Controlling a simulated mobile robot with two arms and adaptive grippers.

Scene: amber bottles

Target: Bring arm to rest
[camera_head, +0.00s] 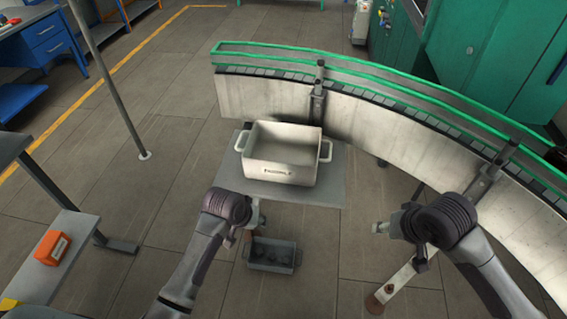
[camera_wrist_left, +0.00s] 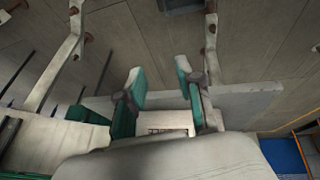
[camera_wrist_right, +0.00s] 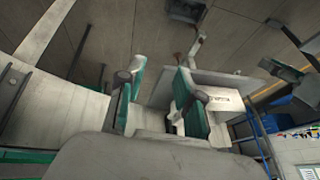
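My left gripper (camera_head: 258,216) is at the front edge of the grey platform, in front of the white bin. In the left wrist view its two teal-padded fingers (camera_wrist_left: 160,72) stand apart with nothing between them. My right gripper (camera_head: 382,227) is right of the platform, over the floor. In the right wrist view its fingers (camera_wrist_right: 160,72) are also apart and empty. The two grippers are separated by a wide gap. No amber bottle can be made out.
A white labelled bin (camera_head: 280,171) stands on the grey platform (camera_head: 333,180). A small dark crate (camera_head: 272,256) with unclear dark contents is below. A curved conveyor (camera_head: 400,140) runs behind and right. An orange box (camera_head: 51,247) sits on a bench (camera_head: 72,262) at left.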

